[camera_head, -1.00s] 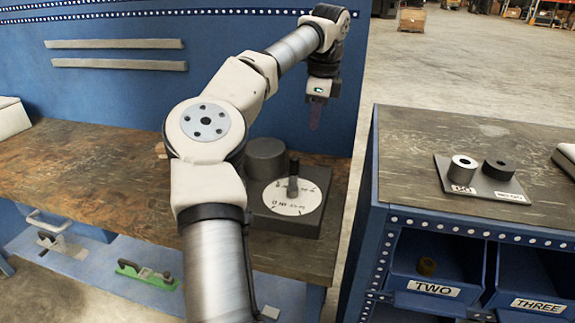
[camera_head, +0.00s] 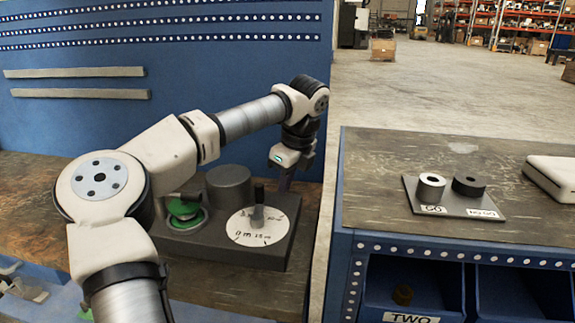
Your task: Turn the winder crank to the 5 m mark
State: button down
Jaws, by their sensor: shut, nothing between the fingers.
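The winder is a dark grey block (camera_head: 206,243) on the wooden bench, with a grey cylinder (camera_head: 230,190) at its back. Its white dial disc (camera_head: 259,227) carries black markings, partly legible, which I cannot read surely as the 5 m mark. The crank (camera_head: 258,206) is a grey post with a dark upright knob on the disc. My gripper (camera_head: 284,184) hangs pointing down behind and right of the crank, apart from it in the picture. Its fingers are shut and empty; the tips are small and partly hard to see.
A green round part with a dark top (camera_head: 185,212) is at the block's left end. A second bench (camera_head: 390,170) at right holds a gauge plate (camera_head: 455,207) with two cylinders. A blue pegboard wall (camera_head: 200,70) stands behind. A gap separates the benches.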

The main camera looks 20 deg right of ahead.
aim_at(258, 205)
jog(key=x, duration=0.3)
jog(key=shift+f, duration=0.3)
jog(key=shift+w+a+r+p, duration=0.15)
jog(key=shift+w+a+p, duration=0.25)
jog(key=shift+w, duration=0.2)
jog(key=shift+w+a+r+p, duration=0.1)
jog(key=shift+w+a+p, duration=0.3)
jog(key=shift+w, duration=0.2)
jog(key=shift+w+a+f, duration=0.1)
jog(key=shift+w+a, duration=0.2)
jog(key=shift+w, duration=0.25)
jog(key=shift+w+p, duration=0.15)
jog(key=shift+p, duration=0.3)
